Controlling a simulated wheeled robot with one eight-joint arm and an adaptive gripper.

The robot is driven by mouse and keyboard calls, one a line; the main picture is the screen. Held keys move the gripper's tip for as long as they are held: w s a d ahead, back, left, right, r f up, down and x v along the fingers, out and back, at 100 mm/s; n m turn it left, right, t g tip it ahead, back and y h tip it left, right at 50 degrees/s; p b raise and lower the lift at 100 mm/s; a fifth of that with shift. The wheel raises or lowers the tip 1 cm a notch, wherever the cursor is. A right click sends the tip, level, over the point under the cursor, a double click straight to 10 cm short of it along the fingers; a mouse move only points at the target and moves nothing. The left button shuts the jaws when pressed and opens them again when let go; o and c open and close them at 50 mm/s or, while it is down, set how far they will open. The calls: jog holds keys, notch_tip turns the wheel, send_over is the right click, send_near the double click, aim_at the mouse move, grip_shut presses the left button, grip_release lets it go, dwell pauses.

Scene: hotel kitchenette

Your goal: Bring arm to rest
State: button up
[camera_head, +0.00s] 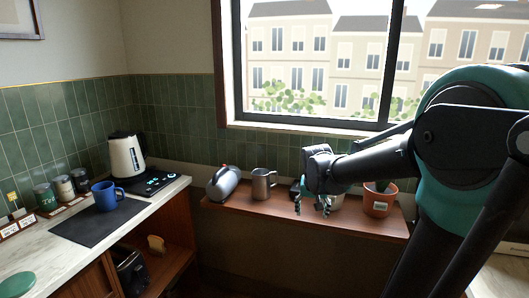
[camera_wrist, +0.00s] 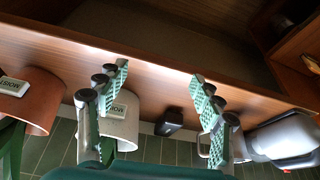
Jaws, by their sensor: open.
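My gripper (camera_head: 312,207) is at the end of my arm, which reaches in from the right, and it hangs in front of the wooden shelf under the window. Its two green ribbed fingers point down and stand apart with nothing between them. In the wrist view the open fingers (camera_wrist: 160,74) show over the shelf (camera_wrist: 160,82), with a small black object (camera_wrist: 169,122) beyond the gap between them. A pale pot (camera_wrist: 121,128) with a label lies partly behind the left finger there. My arm hides part of the shelf in the head view.
The shelf (camera_head: 240,210) also bears a grey rounded vessel (camera_head: 222,184), a metal pitcher (camera_head: 262,185) and a terracotta pot (camera_head: 379,201). On the left counter are a blue mug (camera_head: 105,196) on a dark mat (camera_head: 92,224), a white kettle (camera_head: 126,157) and several jars. A toaster (camera_head: 131,270) sits below.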

jog(key=s+d+f+n, duration=0.1)
jog(key=s+f, duration=0.4)
jog(key=s, duration=0.3)
jog(key=s+d+f+n, duration=0.1)
jog(key=s+f, duration=0.5)
jog(key=s, duration=0.3)
jog(key=shift+s+d+f+y, duration=0.2)
jog(key=shift+d+f+y, duration=0.05)
jog(key=shift+d+y, duration=0.15)
